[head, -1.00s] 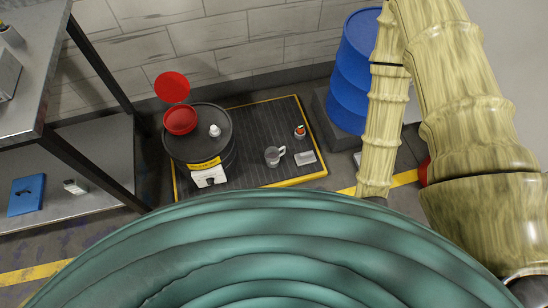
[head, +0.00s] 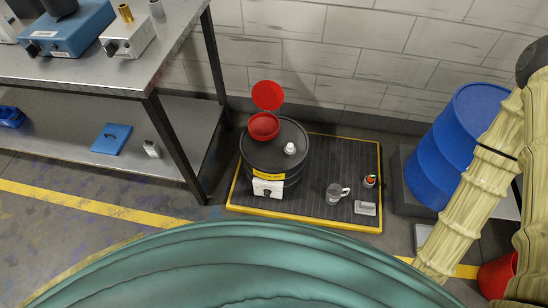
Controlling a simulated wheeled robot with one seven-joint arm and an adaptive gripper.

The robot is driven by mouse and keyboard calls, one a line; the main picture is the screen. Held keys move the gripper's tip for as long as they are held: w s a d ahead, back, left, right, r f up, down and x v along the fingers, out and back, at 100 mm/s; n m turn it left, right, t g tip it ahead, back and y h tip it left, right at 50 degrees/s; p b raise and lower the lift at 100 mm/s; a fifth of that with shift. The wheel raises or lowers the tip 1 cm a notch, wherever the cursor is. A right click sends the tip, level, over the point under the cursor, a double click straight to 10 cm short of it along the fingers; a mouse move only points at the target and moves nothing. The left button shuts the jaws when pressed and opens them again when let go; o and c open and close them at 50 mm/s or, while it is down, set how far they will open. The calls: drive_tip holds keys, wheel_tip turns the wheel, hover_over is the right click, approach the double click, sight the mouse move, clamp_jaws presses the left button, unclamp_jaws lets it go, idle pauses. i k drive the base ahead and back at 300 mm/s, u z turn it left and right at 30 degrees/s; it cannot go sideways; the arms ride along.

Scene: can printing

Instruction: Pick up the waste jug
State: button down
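The waste jug is most likely the grey, see-through handled jug (head: 334,194) standing on the dark ribbed floor mat (head: 315,205) with a yellow edge. Its handle points right. It stands to the right of a black drum (head: 272,155) that has a red funnel (head: 264,127) with its red lid raised. My gripper is out of the head view; only pale, ridged parts of my arm show at the right. Nothing is seen touching the jug.
A small red-topped item (head: 369,181) and a grey box (head: 365,208) lie right of the jug. A blue drum (head: 455,140) stands farther right. A metal shelf table (head: 150,75) is at the left. A red bucket (head: 497,275) is at lower right. Floor at left is clear.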

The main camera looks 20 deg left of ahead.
sight(333, 194)
drive_tip(key=k, duration=1.3)
drive_tip(key=u, duration=0.5)
drive_tip(key=i, duration=0.7)
drive_tip(key=u, duration=0.45)
